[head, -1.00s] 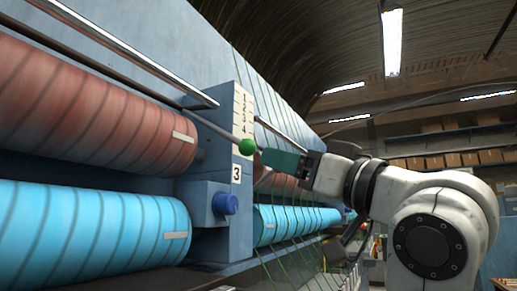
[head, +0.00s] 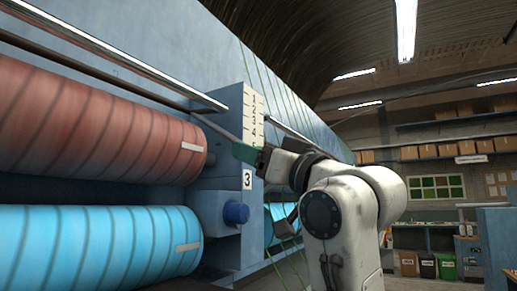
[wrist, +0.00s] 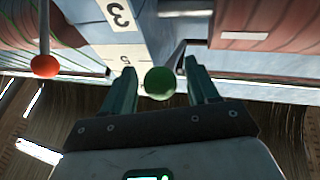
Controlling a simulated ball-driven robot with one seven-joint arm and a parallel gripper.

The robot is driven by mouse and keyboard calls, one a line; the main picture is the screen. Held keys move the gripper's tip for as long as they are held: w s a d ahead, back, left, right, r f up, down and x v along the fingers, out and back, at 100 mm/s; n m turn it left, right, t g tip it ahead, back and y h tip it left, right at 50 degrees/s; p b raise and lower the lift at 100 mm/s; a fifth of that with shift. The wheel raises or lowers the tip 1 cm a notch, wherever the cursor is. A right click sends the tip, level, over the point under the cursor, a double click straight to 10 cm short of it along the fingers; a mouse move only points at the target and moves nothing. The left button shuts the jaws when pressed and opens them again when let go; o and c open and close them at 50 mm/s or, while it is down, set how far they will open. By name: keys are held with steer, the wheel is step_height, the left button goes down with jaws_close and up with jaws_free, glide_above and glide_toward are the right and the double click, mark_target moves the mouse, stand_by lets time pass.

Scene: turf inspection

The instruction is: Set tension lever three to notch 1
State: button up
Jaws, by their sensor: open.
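Tension lever three is a grey rod (head: 213,127) beside the blue post marked with a 3 plate (head: 247,180). Its green ball knob (wrist: 160,83) shows in the wrist view; in the head view my fingers cover it. The notch scale (head: 254,118) runs from 1 at the top downward, and the rod's end is near its lower numbers. My gripper (head: 244,152) is at the rod's end. In the wrist view my gripper (wrist: 160,70) is open, with one finger on each side of the knob. I cannot tell whether they touch it.
A red ball knob (wrist: 45,66) on another rod is at the left of the wrist view. A red roller (head: 90,125) and a cyan roller (head: 90,245) lie left of the post. A blue round knob (head: 236,213) sticks out below the plate. Shelves stand far right.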

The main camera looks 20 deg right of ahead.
jaws_close()
stand_by(0.5)
